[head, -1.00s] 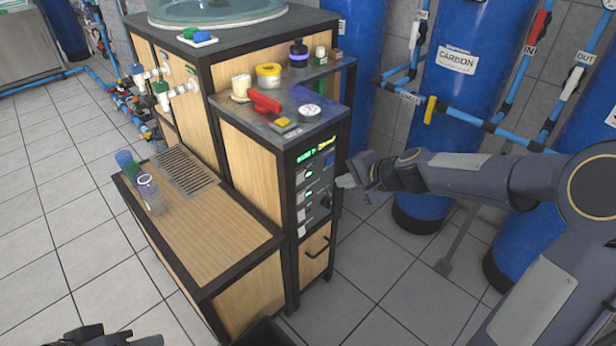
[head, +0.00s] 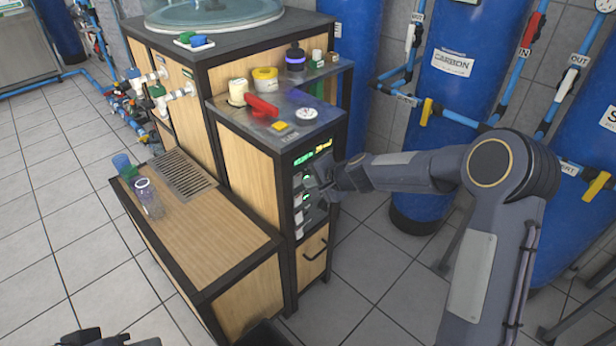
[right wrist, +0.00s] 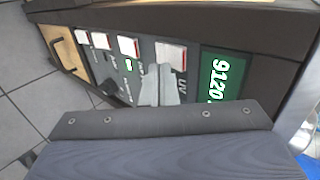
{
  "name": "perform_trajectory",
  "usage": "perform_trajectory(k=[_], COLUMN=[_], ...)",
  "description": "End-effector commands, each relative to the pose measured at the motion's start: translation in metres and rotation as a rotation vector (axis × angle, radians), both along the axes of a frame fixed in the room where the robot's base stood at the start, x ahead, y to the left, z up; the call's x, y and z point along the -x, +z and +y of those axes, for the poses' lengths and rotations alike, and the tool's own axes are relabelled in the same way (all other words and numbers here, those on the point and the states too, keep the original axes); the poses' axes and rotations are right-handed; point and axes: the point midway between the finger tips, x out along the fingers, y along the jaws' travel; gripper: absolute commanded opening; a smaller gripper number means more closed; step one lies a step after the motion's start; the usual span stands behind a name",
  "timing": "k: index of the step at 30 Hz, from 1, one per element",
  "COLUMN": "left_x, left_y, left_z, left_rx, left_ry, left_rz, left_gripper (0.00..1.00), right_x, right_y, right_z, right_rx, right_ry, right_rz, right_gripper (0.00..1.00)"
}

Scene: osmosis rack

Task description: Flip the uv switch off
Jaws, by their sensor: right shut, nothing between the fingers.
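The control panel (head: 298,222) is on the front of the wooden cabinet, with a column of switches and a lit green display above. In the right wrist view, the UV switch (right wrist: 171,52) is a white rocker beside the "UV" label (right wrist: 183,83), next to the green display (right wrist: 222,78). My right gripper (head: 316,188) is shut and empty at the panel; its fingertips (right wrist: 160,78) overlap the switch's lower edge. I cannot tell whether they touch. Any UV indicator light is hidden. Part of my left gripper (head: 92,338) shows at the bottom left edge.
Other white rockers (right wrist: 128,46) line the panel, one with a lit green lamp (right wrist: 128,65). A black knob (right wrist: 115,87) is close to the fingers. A red-handled item (head: 262,106) and a gauge (head: 306,114) sit on top. Blue tanks (head: 440,110) stand behind my right arm.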

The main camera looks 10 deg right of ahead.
Motion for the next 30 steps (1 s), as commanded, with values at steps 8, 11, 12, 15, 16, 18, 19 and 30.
perform_trajectory(k=[8,11,12,15,16,18,19,30], left_x=[0.0,0.0,0.0,0.0,0.0,0.0,0.0,0.0], left_y=[0.005,0.005,0.005,0.005,0.006,0.01,0.009,0.012], left_z=[0.0,0.0,0.0,0.0,0.0,0.0,0.0,0.0], left_rx=[0.0,0.0,0.0,0.0,0.0,0.0,0.0,0.0], left_ry=[0.0,0.0,0.0,0.0,0.0,0.0,0.0,0.0], left_rz=[0.0,0.0,0.0,0.0,0.0,0.001,0.0,0.001], left_gripper=[0.36,0.36,0.36,0.36,0.36,0.36,0.36,0.36], right_x=[-0.011,-0.011,-0.011,-0.011,-0.012,-0.016,-0.016,-0.016], right_y=[0.001,0.001,0.001,0.001,0.002,0.006,0.004,0.009], right_z=[0.007,0.007,0.007,0.007,0.008,0.011,0.011,0.01], right_rx=[0.0,0.0,0.0,0.0,0.0,0.0,0.0,-0.001], right_ry=[-0.001,-0.001,-0.001,-0.001,-0.001,0.002,0.0,0.0], right_rz=[0.001,0.001,0.001,0.001,0.001,0.001,0.002,0.002], right_gripper=[0.0,0.0,0.0,0.0,0.0,0.0,0.0,0.0])
